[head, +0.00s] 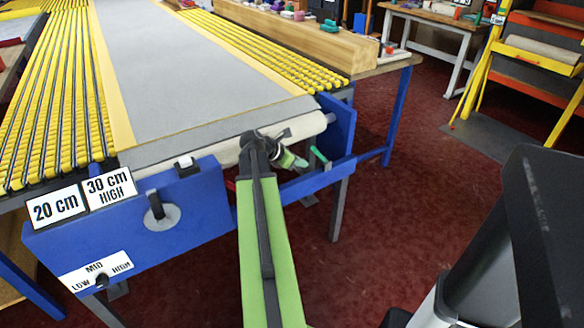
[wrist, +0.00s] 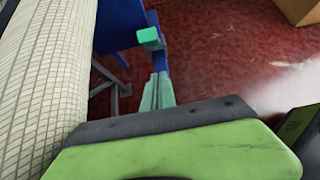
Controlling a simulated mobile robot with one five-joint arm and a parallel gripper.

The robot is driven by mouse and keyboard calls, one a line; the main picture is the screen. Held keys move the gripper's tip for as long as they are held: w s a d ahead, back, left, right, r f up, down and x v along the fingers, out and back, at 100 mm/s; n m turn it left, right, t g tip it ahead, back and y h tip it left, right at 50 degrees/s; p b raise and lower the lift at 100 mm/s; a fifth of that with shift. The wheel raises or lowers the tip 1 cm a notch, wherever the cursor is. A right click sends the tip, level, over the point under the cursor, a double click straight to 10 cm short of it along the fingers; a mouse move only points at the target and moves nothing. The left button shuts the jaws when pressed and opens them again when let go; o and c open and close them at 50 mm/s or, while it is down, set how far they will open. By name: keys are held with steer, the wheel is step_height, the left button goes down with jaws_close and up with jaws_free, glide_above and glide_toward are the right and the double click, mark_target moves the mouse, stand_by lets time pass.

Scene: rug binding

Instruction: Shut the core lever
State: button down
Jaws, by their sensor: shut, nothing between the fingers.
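The likely core lever (head: 320,158) is a small green handle on the blue frame at the right end of the pale roll. In the head view it slants, its upper end toward the left. In the wrist view its green end (wrist: 148,36) shows just beyond my fingertips. My gripper (head: 301,163) is shut and empty, just left of the lever in the head view. In the wrist view the teal fingers (wrist: 160,77) are together and point toward the lever and blue frame. I cannot tell whether they touch it. The lever's lower part is partly hidden.
The pale core roll (head: 220,157) lies along the table's front edge, close beside my gripper in the wrist view (wrist: 45,80). A blue front panel (head: 120,225) carries a dial and a MID/LOW/HIGH switch. A cardboard box (wrist: 298,10) stands farther off.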

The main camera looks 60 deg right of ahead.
mark_target(319, 156)
steer(key=shift+s+d+r+p, duration=0.35)
steer(key=shift+s+d+r, duration=0.05)
steer(key=shift+d+r, duration=0.25)
steer(key=shift+s+d+r+p, duration=0.35)
steer(key=shift+d+r, duration=0.15)
steer(key=shift+r, duration=0.15)
